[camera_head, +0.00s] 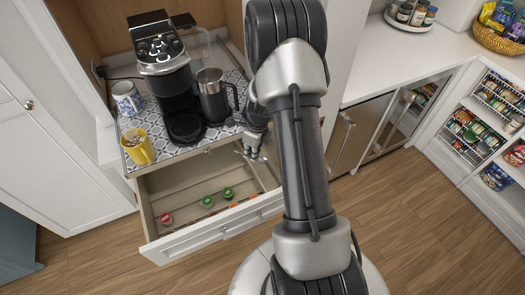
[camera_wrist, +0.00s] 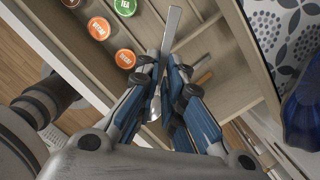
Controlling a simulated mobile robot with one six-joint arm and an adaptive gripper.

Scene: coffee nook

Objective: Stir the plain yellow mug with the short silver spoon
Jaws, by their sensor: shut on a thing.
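The plain yellow mug (camera_head: 140,152) stands upright at the front left corner of the patterned mat on the counter. Something brown and pale shows at its mouth, too small to tell. My gripper (camera_head: 253,148) is over the right part of the open drawer, apart from and to the right of the mug. In the wrist view my gripper (camera_wrist: 164,75) is shut on the short silver spoon (camera_wrist: 171,32). The spoon's handle sticks out past the fingertips, and its bowl lies back between the fingers. The spoon is not clear in the head view.
The open drawer (camera_head: 152,222) holds several red, green and orange pods (camera_wrist: 125,58) and wooden-looking pieces (camera_wrist: 203,62). A coffee maker (camera_head: 182,95), a dark steel jug (camera_head: 211,97) and a blue-white mug (camera_head: 127,98) stand on the patterned mat. A dark blue object (camera_wrist: 302,110) is unclear.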

